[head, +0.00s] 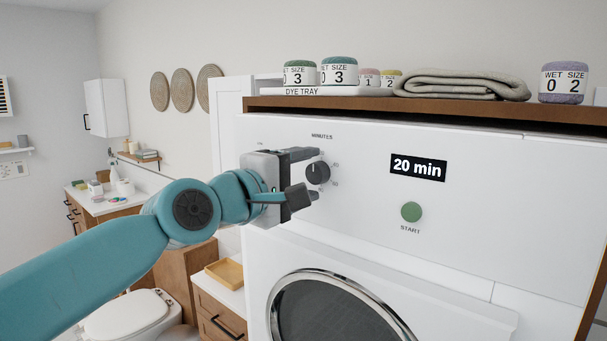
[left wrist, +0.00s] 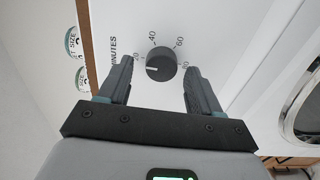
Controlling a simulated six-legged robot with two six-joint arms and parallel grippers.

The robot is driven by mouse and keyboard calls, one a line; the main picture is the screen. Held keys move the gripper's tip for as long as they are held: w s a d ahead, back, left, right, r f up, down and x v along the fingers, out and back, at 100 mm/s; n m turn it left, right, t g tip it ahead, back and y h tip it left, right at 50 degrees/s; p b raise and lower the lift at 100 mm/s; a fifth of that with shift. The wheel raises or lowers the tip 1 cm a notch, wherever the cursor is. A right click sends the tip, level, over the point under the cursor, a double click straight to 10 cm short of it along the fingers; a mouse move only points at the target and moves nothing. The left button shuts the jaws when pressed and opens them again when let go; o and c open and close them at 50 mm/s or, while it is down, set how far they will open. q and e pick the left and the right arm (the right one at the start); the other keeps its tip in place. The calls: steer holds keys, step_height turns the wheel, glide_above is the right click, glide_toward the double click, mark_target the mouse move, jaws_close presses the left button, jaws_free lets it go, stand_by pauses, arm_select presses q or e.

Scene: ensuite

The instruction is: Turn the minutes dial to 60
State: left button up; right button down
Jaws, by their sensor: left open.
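The minutes dial (head: 318,173) is a round dark knob on the white front panel of the machine, under the word MINUTES. In the left wrist view the dial (left wrist: 161,64) has a white mark on its left side, toward the 20. The numbers 40 and 60 are printed around it. The display (head: 418,167) reads "20 min". My left gripper (head: 307,174) is open, with one finger on each side of the dial. In the left wrist view there are gaps between the fingers and the dial. My right gripper is out of view.
A green START button (head: 411,212) sits below the display, and a round door (head: 333,310) is lower down. A wooden shelf (head: 430,109) above the panel holds a dye tray (head: 335,91), several yarn balls and a folded towel (head: 462,84). A toilet (head: 127,316) stands at the lower left.

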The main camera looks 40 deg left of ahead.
arm_select(q)
steer(key=shift+d, duration=0.25)
steer(key=shift+w+d, duration=0.15)
steer(key=shift+w, duration=0.05)
steer(key=shift+w+f, duration=0.1)
steer(key=shift+w, duration=0.1)
steer(key=c, duration=1)
